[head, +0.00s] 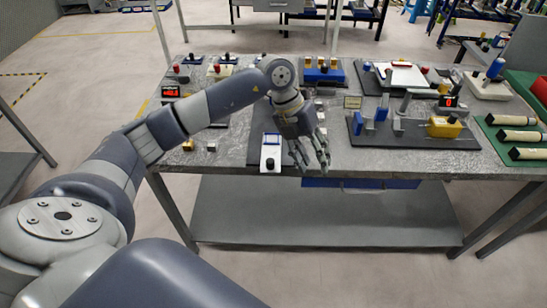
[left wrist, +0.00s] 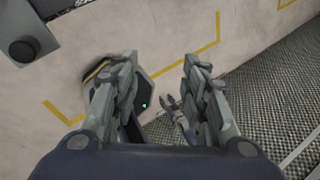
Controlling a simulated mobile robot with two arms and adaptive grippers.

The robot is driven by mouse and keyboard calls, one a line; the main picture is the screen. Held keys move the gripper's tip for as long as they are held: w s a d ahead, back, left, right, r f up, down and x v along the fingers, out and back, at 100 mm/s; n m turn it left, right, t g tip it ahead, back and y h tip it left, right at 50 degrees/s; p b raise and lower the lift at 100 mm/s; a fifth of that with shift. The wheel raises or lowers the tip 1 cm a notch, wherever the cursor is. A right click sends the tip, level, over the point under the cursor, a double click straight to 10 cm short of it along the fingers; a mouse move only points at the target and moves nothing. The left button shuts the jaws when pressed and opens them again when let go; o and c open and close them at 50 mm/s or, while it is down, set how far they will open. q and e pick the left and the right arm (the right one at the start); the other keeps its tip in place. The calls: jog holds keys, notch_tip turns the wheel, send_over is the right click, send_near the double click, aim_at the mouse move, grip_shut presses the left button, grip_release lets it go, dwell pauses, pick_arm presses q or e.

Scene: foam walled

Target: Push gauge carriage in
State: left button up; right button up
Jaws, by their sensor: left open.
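My left gripper (head: 310,158) is open over the front edge of the grey table, with nothing visible between its fingers. The open fingers also show in the left wrist view (left wrist: 158,78). To its right, a dark base plate (head: 400,149) carries blue uprights (head: 357,123) and a yellow block (head: 444,127). Just left of the gripper, a white device with a blue top (head: 270,158) stands on a dark plate at the table's front edge. I cannot tell for sure which part is the gauge carriage. My right gripper is not in view.
The speckled grey table (head: 215,142) is crowded at the back, with a red display (head: 171,91) at left and a blue block fixture (head: 324,75) behind the gripper. Beige cylinders (head: 519,136) lie on a green mat at right. The front left tabletop is mostly bare.

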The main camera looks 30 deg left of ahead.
aim_at(270, 160)
pick_arm(q)
jog(key=a+r+n+y, duration=0.25)
jog(key=a+y, duration=0.25)
jog(key=a, duration=0.7)
jog(key=shift+m+g, duration=0.3)
jog(key=shift+m, duration=0.15)
jog(key=f+p, duration=0.1)
jog(key=f, duration=0.5)
jog(key=f+p, duration=0.1)
jog(key=f, duration=0.3)
jog(key=shift+a+f+p, duration=0.1)
jog(key=shift+a+p, duration=0.2)
jog(key=shift+p, duration=0.05)
jog(key=shift+s, duration=0.1)
grip_shut()
